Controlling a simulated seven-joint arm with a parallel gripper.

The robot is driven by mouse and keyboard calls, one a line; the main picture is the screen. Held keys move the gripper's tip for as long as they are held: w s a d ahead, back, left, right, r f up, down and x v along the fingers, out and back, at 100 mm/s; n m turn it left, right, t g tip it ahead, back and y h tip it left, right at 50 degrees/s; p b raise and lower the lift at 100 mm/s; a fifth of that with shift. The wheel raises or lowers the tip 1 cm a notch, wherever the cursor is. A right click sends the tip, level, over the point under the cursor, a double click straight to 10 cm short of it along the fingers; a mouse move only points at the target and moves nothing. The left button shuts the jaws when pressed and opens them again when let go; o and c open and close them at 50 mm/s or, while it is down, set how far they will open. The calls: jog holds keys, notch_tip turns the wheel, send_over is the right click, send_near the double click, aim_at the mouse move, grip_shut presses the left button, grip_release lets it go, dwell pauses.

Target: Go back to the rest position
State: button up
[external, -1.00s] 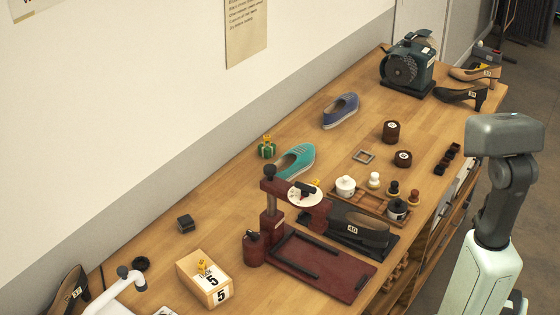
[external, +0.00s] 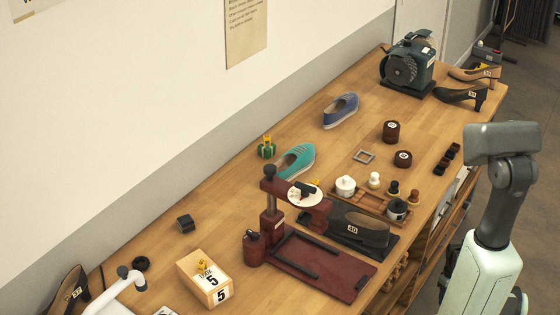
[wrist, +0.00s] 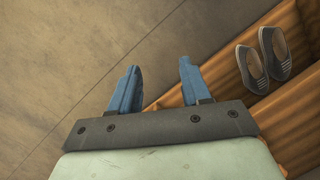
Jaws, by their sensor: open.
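My gripper (wrist: 158,88) shows in the wrist view with its two blue fingers apart and nothing between them. It points down over the bare floor, beside a wooden shelf. In the external view my arm stands at the right, off the front edge of the workbench (external: 130,250). The gripper's fingers cannot be made out there.
A pair of grey shoes (wrist: 263,58) lies on the wooden shelf (wrist: 222,75) right of my fingers. The bench holds a red press (external: 315,268), a teal shoe (external: 297,160), a blue shoe (external: 341,110) and a grinder (external: 408,65). The floor (wrist: 60,60) below is clear.

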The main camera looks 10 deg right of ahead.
jog(key=s+a+f+m+g, duration=0.2)
jog(key=s+a+g, duration=0.1)
jog(key=s+a, duration=1.4)
jog(key=s, duration=0.3)
jog(key=shift+s+a+f+m, duration=0.3)
jog(key=shift+f+m, duration=0.05)
jog(key=shift+m, duration=0.05)
